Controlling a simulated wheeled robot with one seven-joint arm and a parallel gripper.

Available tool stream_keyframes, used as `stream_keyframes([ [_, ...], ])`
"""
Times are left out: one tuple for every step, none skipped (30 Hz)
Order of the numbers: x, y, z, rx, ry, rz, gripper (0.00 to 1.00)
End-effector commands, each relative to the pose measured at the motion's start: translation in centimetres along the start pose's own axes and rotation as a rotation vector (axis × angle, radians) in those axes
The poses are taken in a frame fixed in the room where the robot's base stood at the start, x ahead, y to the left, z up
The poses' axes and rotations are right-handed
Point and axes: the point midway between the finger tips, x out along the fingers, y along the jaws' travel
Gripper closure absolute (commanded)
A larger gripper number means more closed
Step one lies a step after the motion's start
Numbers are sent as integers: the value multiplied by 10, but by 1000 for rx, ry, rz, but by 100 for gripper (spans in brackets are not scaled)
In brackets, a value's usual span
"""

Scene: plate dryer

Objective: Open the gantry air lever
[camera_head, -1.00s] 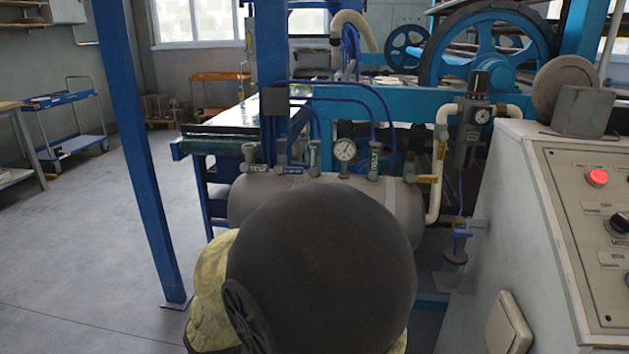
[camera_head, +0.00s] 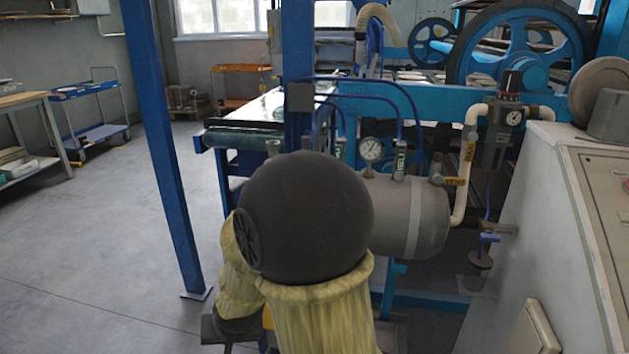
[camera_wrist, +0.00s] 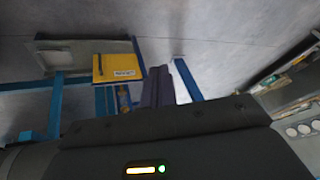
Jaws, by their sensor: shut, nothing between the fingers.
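In the head view a grey air tank (camera_head: 385,212) stands behind my arm, with a round gauge (camera_head: 371,149) and small valves along its top. An upright labelled valve (camera_head: 399,163) stands right of the gauge, and another (camera_head: 340,149) stands left of it. A yellow tagged handle (camera_head: 457,182) and a blue-handled valve (camera_head: 489,238) sit on the piping to the right. The labels are too small to tell which is the gantry lever. In the wrist view my gripper (camera_wrist: 158,70) is shut and empty, over the floor. My arm hides the tank's left part.
A blue post (camera_head: 160,150) stands to the left and a control cabinet (camera_head: 540,230) to the right. The wrist view shows a yellow labelled box (camera_wrist: 113,68) and blue frame bars (camera_wrist: 187,82). Open floor (camera_head: 100,240) lies left, with carts and a bench beyond.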

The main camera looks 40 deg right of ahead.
Motion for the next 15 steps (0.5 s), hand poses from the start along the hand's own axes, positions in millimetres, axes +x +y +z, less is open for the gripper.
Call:
stream_keyframes([
  [8, -2, -19, 108, 44, -28, 100],
  [13, -5, -31, 177, 76, -52, 100],
  [20, -8, -46, 269, 115, -87, 100],
  [24, -10, -57, 339, 146, -117, 100],
  [28, -12, -68, 410, 174, -148, 100],
  [32, -14, -83, 506, 210, -193, 100],
  [35, -16, -94, 579, 235, -230, 100],
  [38, -17, -104, 653, 259, -268, 100],
  [41, -17, -119, 753, 292, -322, 100],
  [42, -16, -130, 830, 315, -364, 100],
  [43, -15, -141, 907, 338, -409, 100],
  [43, -13, -156, 1011, 366, -471, 100],
  [43, -10, -166, 1089, 388, -520, 100],
  [42, -6, -177, 1169, 408, -571, 100],
  [40, 0, -192, 1274, 436, -642, 100],
])
